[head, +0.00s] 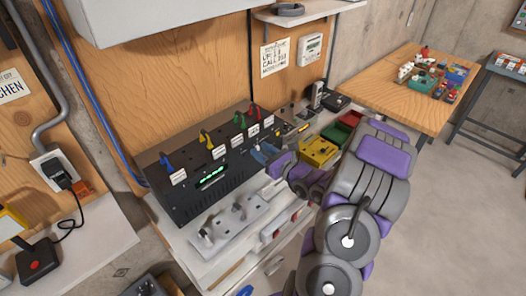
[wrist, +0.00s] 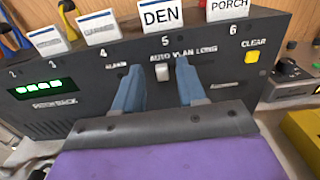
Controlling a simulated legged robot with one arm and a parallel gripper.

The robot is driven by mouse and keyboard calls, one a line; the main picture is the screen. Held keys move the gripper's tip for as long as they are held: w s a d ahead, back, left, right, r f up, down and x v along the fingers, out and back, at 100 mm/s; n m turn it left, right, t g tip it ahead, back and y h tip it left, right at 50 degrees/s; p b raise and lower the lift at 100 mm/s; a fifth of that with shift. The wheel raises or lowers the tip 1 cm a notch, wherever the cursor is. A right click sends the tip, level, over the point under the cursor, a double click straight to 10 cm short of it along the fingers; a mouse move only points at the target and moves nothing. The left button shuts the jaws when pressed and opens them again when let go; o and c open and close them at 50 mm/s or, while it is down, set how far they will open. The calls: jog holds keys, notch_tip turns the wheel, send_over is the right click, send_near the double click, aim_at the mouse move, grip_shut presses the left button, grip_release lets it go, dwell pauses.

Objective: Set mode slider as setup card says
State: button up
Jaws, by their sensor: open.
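The black patch rack (head: 210,170) stands on a bench against the wooden wall board. In the wrist view its front (wrist: 90,75) carries the mode slider, a small white knob (wrist: 163,72) under the left word of a label row that looks like AUTO, VLAN, LONG. My gripper (wrist: 159,66) is open, with one blue finger on each side of the knob; I cannot tell whether either touches it. In the head view my gripper (head: 267,154) is at the rack's right front. The setup card (head: 275,57) hangs above; its last line seems to read MODE LONG.
A yellow CLEAR button (wrist: 252,56) and a green display (wrist: 38,91) are on the rack front. Colored plugs with tags (head: 206,140) stand on top. Yellow, red and green bins (head: 318,152) lie right of my gripper. A grey bracket plate (head: 237,217) lies in front.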

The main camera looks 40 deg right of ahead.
jog(key=shift+w+a, duration=0.15)
jog(key=shift+w, duration=0.1)
jog(key=shift+d, duration=0.2)
